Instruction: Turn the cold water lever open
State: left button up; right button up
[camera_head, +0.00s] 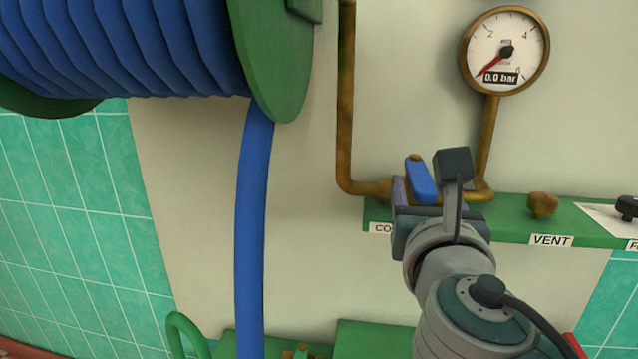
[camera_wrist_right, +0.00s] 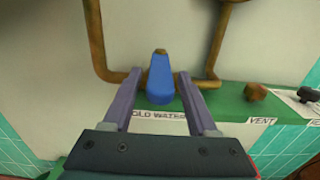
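The cold water lever is blue and stands in front of the copper pipe in the head view (camera_head: 421,181). It also shows in the right wrist view (camera_wrist_right: 160,80), above the "COLD WATER" label (camera_wrist_right: 158,115). My right gripper (camera_wrist_right: 159,90) is open, with one finger on each side of the lever and visible gaps between. In the head view my right gripper (camera_head: 414,193) is at the lever; one finger shows left of it and the other is hidden. My left gripper is not in view.
A pressure gauge (camera_head: 505,50) above right reads 0.0 bar. A brown vent knob (camera_head: 542,204) and a black knob (camera_head: 627,207) sit right on the green shelf (camera_head: 508,220). A blue hose (camera_head: 252,230) hangs left from a reel (camera_head: 275,55).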

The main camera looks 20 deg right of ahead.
grip_shut()
dwell(1.2)
